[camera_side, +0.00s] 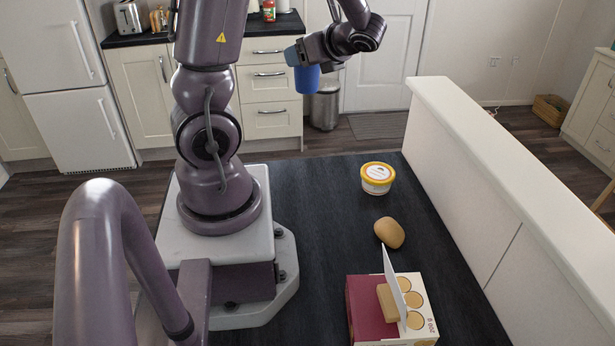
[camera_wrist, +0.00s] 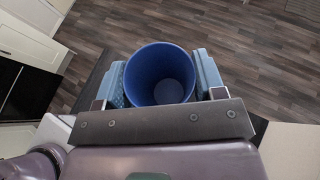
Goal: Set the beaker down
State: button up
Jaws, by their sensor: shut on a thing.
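The blue beaker (camera_side: 307,79) is held in the air, high beyond the far edge of the dark table top (camera_side: 318,215) in the side view. In the wrist view the beaker (camera_wrist: 160,75) sits between the two light-blue finger pads, open end towards the camera, and its inside looks empty. My gripper (camera_side: 304,62) is shut on it, one pad against each side. In the wrist view my gripper (camera_wrist: 162,84) has wooden floor visible beyond it.
A white tub with a yellow lid (camera_side: 377,178), a potato-like brown object (camera_side: 389,232) and an open box (camera_side: 374,312) stand along the table's right side. A white low wall (camera_side: 500,190) borders that side. The table's middle left of them is clear.

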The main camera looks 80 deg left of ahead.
notch_tip(320, 180, down, 23)
jog(key=shift+f, duration=0.1)
dwell(0.4)
jog(key=shift+f, duration=0.1)
jog(key=o, duration=0.9)
jog(key=v, duration=1.2)
jog(key=s+d+r+n+t+h, duration=0.1)
jog(key=d+r+n+t+h, duration=0.2)
jog(key=d+r, duration=0.3)
jog(key=s+d+r+n+t+h, duration=0.1)
jog(key=d+r+n+t+h, duration=0.3)
jog(key=r, duration=0.6)
jog(key=s+d+r+n+t+h, duration=0.1)
jog(key=d+r+n+t+h, duration=0.2)
jog(key=d+r, duration=0.5)
jog(key=shift+n+t+h, duration=0.4)
jog(key=shift+n+t, duration=0.4)
jog(key=shift+t, duration=0.4)
